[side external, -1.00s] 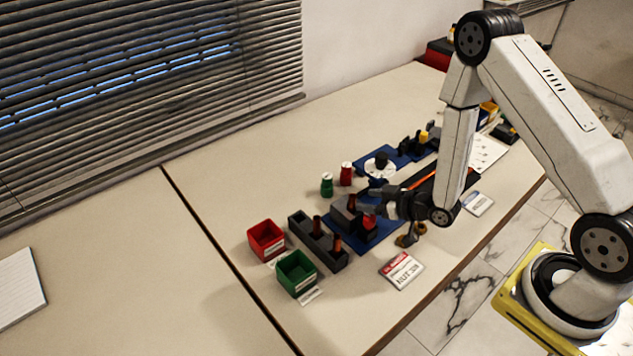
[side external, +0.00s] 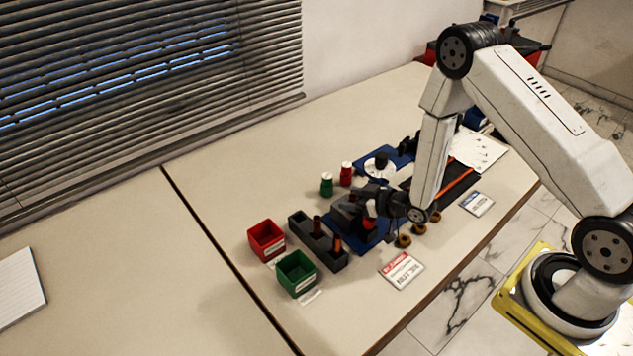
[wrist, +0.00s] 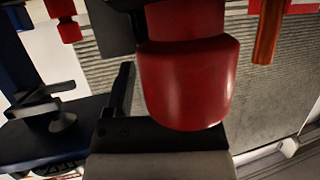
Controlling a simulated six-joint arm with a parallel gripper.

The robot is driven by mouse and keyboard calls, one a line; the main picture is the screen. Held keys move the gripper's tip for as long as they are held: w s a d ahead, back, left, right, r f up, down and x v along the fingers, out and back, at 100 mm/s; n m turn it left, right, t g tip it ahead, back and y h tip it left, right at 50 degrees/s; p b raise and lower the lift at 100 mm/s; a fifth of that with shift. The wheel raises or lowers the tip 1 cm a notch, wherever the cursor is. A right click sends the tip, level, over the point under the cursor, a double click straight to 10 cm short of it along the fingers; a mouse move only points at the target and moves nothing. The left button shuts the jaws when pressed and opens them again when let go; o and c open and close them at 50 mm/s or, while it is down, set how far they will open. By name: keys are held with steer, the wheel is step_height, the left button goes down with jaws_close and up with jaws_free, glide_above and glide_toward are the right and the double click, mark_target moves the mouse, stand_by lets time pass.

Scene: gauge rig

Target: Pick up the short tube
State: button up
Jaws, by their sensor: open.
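Two copper-brown tubes stand upright in a black rack (side external: 299,222): one tube (side external: 317,226) at its middle and another tube (side external: 337,243) nearer its front end. I cannot tell for sure which is the short tube. My gripper (side external: 350,205) is open, held low over the blue mat just right of the rack and apart from both tubes. In the wrist view a large red cylinder (wrist: 185,85) fills the middle, close to the dark gripper parts, and hides much behind it. An orange-brown tube (wrist: 268,32) shows at the upper right there.
A red bin (side external: 267,240) and a green bin (side external: 296,272) stand left of the rack. Green (side external: 327,185) and red (side external: 346,174) pieces stand behind my gripper. Brass rings (side external: 403,240) and a sign card (side external: 402,270) lie in front.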

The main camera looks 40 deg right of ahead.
jaws_close()
steer(key=shift+r, duration=0.15)
stand_by(0.4)
steer(key=shift+r, duration=4.85)
